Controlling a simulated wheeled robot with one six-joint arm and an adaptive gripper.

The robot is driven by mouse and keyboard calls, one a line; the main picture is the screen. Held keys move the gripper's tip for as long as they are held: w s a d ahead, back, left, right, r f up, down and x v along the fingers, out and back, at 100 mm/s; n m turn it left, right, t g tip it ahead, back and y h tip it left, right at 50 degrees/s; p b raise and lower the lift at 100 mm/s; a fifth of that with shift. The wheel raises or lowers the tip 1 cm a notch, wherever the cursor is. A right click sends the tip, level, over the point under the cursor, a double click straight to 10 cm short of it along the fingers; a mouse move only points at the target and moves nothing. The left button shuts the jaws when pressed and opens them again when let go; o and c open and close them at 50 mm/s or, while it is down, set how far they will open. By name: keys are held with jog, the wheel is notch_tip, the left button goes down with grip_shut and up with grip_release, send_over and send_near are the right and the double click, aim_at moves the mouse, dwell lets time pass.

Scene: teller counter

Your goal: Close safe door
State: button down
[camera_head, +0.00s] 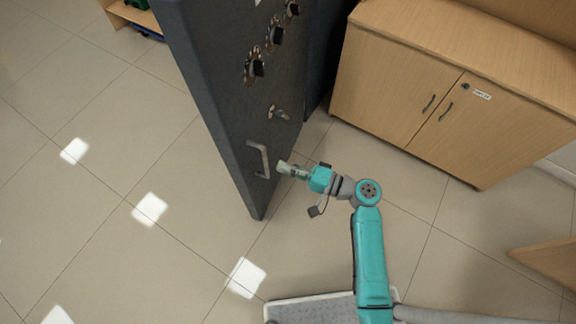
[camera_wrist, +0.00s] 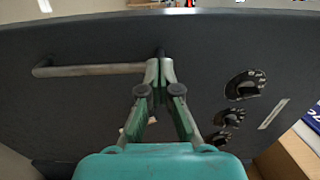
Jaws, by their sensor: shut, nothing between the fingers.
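The dark grey safe door (camera_head: 222,95) stands swung open over the tiled floor. Its grey bar handle (camera_head: 261,158) shows in the head view, with a small lever (camera_head: 279,113) and several black dials (camera_head: 254,67) further along. In the wrist view the handle (camera_wrist: 85,70) runs to the left on the door (camera_wrist: 100,110), and the dials (camera_wrist: 245,85) are on the right. My gripper (camera_head: 282,167) is shut and empty, just right of the handle. In the wrist view its fingertips (camera_wrist: 158,68) overlap the handle's end; whether they touch cannot be told.
A wooden cabinet (camera_head: 395,75) with two doors stands at the right, near the safe. A wooden shelf (camera_head: 135,15) is at the top left. Another wooden piece (camera_head: 550,262) is at the lower right. The tiled floor (camera_head: 75,215) left of the door is clear.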

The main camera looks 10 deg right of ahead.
aim_at(241, 153)
jog(key=x, duration=1.1)
